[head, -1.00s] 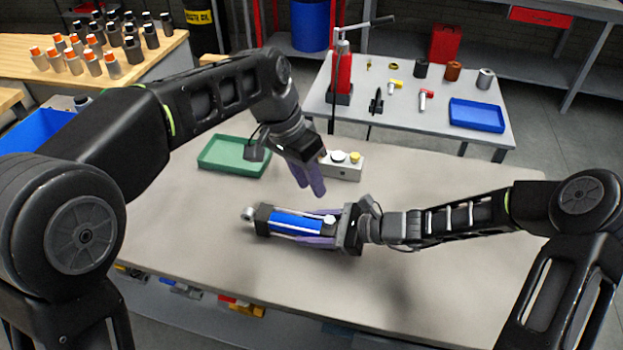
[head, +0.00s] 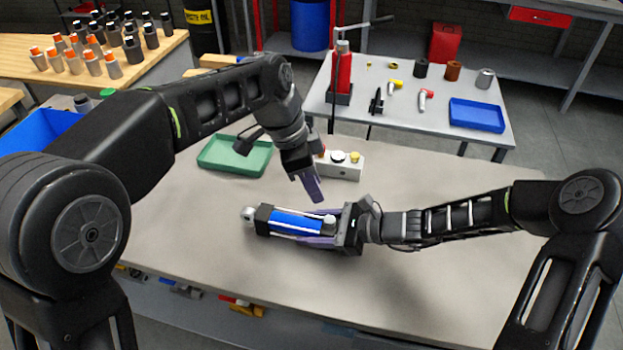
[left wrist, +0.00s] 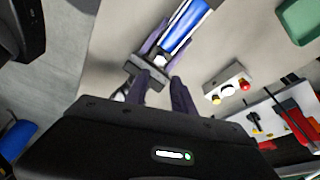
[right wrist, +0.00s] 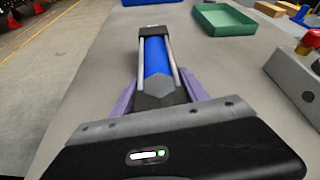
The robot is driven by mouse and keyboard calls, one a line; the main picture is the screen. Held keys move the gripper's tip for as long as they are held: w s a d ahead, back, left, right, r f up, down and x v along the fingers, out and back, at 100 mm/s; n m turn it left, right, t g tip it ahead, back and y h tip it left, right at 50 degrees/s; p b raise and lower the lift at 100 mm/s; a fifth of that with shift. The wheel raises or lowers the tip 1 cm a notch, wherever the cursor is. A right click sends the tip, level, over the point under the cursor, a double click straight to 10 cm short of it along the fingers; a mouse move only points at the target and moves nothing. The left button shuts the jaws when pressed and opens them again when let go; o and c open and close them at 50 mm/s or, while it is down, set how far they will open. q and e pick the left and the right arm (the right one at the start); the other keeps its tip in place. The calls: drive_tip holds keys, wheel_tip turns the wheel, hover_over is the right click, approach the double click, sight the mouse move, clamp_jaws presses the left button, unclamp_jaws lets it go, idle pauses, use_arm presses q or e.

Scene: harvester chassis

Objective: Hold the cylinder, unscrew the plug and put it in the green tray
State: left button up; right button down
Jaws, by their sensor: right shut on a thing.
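The blue cylinder (head: 295,221) with black end blocks lies on the workbench. My right gripper (head: 318,227) is shut on its right end, with purple fingers along both sides; the right wrist view also shows the cylinder (right wrist: 157,60) between them. The pale plug (head: 330,219) sits on top of the right end block; it also shows in the left wrist view (left wrist: 158,60). My left gripper (head: 314,190) hangs above and behind the plug, fingers down. Its fingers look apart and empty in the left wrist view (left wrist: 164,85). The green tray (head: 232,155) stands empty at the back left.
A grey control box (head: 342,168) with red, white and yellow buttons stands just behind my left gripper. A second table (head: 440,135) holds a blue tray (head: 477,116), a red jack and small parts. The bench front is clear.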

sight(330, 220)
use_arm(q)
drive_tip(key=x, duration=1.1)
drive_tip(key=shift+f, duration=0.1)
use_arm(e)
drive_tip(key=shift+w+d, duration=0.1)
use_arm(q)
drive_tip(key=shift+c, duration=0.2)
clamp_jaws()
drive_tip(key=shift+o, duration=2.1)
unclamp_jaws()
drive_tip(key=shift+d+r, duration=0.1)
drive_tip(key=shift+r, duration=2.25)
use_arm(e)
drive_tip(key=shift+f, duration=0.1)
